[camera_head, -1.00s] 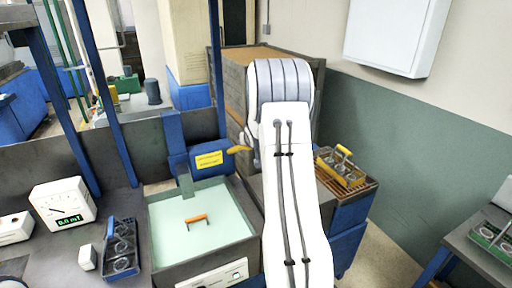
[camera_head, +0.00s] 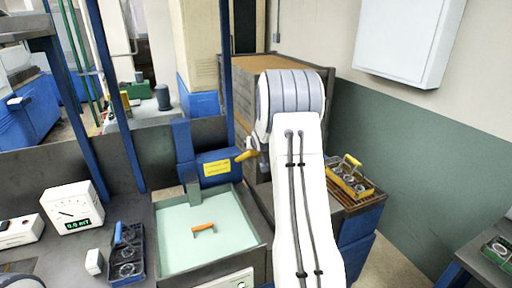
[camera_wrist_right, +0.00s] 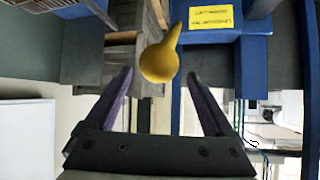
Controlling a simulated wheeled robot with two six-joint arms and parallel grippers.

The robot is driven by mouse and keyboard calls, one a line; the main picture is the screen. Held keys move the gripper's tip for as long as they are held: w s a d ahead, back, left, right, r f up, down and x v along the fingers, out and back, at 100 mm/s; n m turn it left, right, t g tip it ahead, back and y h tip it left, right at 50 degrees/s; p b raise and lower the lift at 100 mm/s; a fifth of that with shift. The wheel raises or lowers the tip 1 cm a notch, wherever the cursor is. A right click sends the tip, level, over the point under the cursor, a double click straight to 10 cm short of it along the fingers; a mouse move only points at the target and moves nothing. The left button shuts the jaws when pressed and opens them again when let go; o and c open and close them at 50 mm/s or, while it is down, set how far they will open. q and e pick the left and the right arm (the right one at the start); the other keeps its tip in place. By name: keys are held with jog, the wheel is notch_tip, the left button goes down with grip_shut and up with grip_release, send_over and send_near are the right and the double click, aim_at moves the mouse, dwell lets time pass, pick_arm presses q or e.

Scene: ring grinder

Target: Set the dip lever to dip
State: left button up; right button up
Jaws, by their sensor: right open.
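The dip lever (camera_head: 246,155) has a yellow handle and sticks out from the right side of a blue box with a yellow label (camera_head: 216,168), behind the tank. In the right wrist view the yellow lever (camera_wrist_right: 160,58) points up toward the label, its rounded end just ahead of the fingertips. My right gripper (camera_wrist_right: 160,76) is open and empty, with one finger on each side of the lever's end; no contact shows. My left gripper is not in view.
The tank (camera_head: 265,248) of pale green liquid has an orange handle (camera_head: 203,228) in it. A yellow carrier (camera_head: 350,182) stands right of my arm. A meter (camera_head: 73,208) and a dark blue carrier (camera_head: 127,258) are at left. Blue posts (camera_head: 226,75) rise behind the tank.

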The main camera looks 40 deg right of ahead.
jog(key=shift+s, duration=0.1)
jog(key=shift+s+a+r, duration=0.2)
jog(key=shift+s, duration=0.05)
jog(key=v, duration=0.9)
jog(key=shift+s+r, duration=0.2)
jog(key=shift+r, duration=0.05)
jog(key=shift+a, duration=0.15)
jog(key=s+a+f+n+g+y+b, duration=0.1)
jog(key=s+a+f+n+y+b, duration=0.1)
jog(key=a, duration=0.8)
jog(key=s+a+f+n+g+y+b, duration=0.1)
jog(key=s+a+f+n, duration=0.15)
jog(key=a, duration=0.65)
jog(key=s+a+f+n+g+y+b, duration=0.1)
jog(key=a+f+n+y+b, duration=0.15)
jog(key=a, duration=0.75)
jog(key=s+a+f+n+g+b, duration=0.1)
jog(key=s+a, duration=0.3)
jog(key=s, duration=0.4)
jog(key=s+a+f+n+g, duration=0.3)
jog(key=s+a, duration=0.2)
jog(key=s, duration=0.4)
jog(key=s+a+f+n+g+b, duration=0.1)
jog(key=s+a+f+n+g, duration=0.1)
jog(key=s+a, duration=0.3)
jog(key=s+f+n+y, duration=0.1)
jog(key=s, duration=0.2)
jog(key=shift+s+a+g+b, duration=0.25)
jog(key=shift+s+g+b, duration=0.05)
jog(key=shift+s+b, duration=0.1)
